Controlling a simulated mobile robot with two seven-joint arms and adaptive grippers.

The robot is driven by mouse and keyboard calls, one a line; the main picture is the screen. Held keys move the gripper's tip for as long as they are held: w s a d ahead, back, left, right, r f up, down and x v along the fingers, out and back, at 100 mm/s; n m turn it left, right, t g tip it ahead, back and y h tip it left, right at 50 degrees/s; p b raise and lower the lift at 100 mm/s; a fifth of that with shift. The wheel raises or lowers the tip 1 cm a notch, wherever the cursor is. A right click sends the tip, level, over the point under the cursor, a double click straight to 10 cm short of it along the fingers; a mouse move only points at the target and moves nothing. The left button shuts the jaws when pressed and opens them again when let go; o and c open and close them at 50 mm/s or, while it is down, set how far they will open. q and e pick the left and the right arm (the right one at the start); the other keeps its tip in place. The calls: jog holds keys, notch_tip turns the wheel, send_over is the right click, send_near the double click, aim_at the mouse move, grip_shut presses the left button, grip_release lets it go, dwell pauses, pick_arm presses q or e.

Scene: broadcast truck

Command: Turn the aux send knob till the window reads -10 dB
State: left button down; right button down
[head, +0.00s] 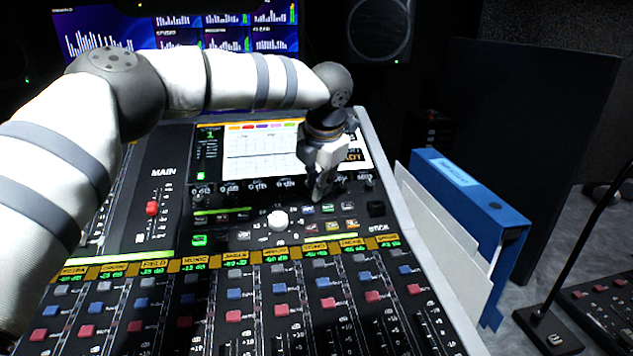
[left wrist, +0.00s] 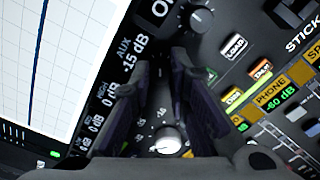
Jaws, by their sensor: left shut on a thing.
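The console's aux window (left wrist: 131,55) reads -15 dB in the left wrist view. My left gripper (head: 318,193) reaches down to the knob row under the console's screen. In the left wrist view its two dark fingers (left wrist: 167,68) point at the panel beside the aux window and are closed on the aux send knob. The knob itself is hidden between and behind the fingers. My right gripper is in neither view.
A large white knob (head: 278,220) sits close to the gripper, left in the head view. A black knob (left wrist: 202,22) lies beyond the fingers. Lit buttons (head: 330,226) and channel strips are nearby. A blue binder (head: 470,190) stands right of the console.

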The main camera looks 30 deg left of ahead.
pick_arm(q)
jog(key=shift+r+m, duration=0.1)
jog(key=shift+m, duration=0.2)
dwell(0.4)
jog(key=c, duration=1.5)
grip_release()
jog(key=shift+c, duration=0.2)
jog(key=v, duration=1.2)
